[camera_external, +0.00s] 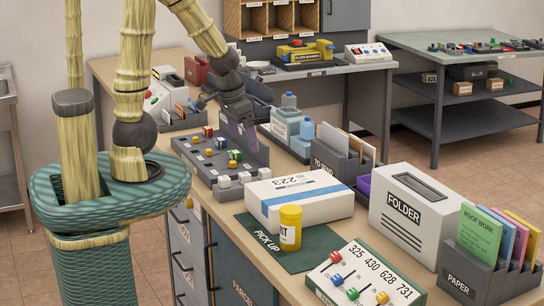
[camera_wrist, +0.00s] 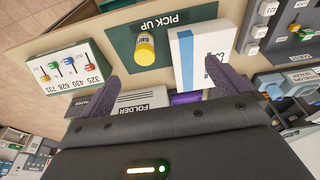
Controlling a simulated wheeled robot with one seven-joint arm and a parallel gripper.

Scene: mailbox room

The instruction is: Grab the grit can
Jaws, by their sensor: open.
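The grit can is a yellow cylinder (camera_external: 290,228) with a white label, of which the letters "IT" show. It stands upright on the dark green "PICK UP" mat (camera_external: 262,236), in front of a white and blue box. In the wrist view the can (camera_wrist: 145,48) is at the top, left of centre, beyond my fingertips. My gripper (camera_external: 235,120) hangs over the back left of the counter, well apart from the can. In the wrist view my gripper (camera_wrist: 160,72) has its two purple fingers spread wide with nothing held between them.
The white box with a blue stripe (camera_external: 300,198) stands close behind the can. A panel of coloured sliders (camera_external: 362,280) lies to its front right. A white "FOLDER" box (camera_external: 415,205) stands to the right. A grey tray with coloured blocks (camera_external: 225,150) is below my gripper.

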